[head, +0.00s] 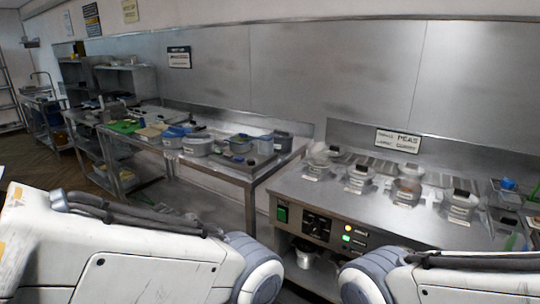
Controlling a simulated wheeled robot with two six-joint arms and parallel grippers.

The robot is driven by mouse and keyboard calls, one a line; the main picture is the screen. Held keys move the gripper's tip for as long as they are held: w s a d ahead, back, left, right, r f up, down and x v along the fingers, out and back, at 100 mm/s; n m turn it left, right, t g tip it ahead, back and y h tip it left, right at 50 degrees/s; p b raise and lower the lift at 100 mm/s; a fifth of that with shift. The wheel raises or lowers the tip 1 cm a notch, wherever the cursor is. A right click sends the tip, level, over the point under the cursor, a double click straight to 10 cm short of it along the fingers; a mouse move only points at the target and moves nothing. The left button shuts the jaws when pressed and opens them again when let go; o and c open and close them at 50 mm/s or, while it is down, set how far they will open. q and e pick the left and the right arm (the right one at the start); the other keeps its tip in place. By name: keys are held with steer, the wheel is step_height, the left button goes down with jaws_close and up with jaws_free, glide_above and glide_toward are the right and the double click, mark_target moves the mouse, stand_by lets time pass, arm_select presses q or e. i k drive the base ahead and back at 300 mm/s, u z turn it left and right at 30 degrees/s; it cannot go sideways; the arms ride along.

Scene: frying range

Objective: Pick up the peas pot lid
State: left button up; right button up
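A steel range (345,208) stands at the right, with several small pots in its top. A wall sign (398,141) above it reads PEAS, with smaller words I cannot read. The pots, from left to right, are a first pot (317,165), a second pot (358,182), a third pot (406,190) and a fourth pot (459,207). They seem to have clear or pale lids with dark knobs. Small labels on their fronts are too small to read, so I cannot tell which is the peas pot. My two arms show at the bottom; both grippers are out of view.
A steel table (235,172) left of the range holds several grey pans and containers, with a green board (124,127) at its far end. A gap separates table and range. A blue item (508,184) sits at the range's right end. A steel wall closes the back.

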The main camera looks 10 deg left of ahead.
mark_target(335, 151)
steer(key=u, duration=0.85)
steer(key=i, duration=2.15)
steer(key=z, duration=1.4)
steer(key=i, duration=0.65)
steer(key=z, duration=0.65)
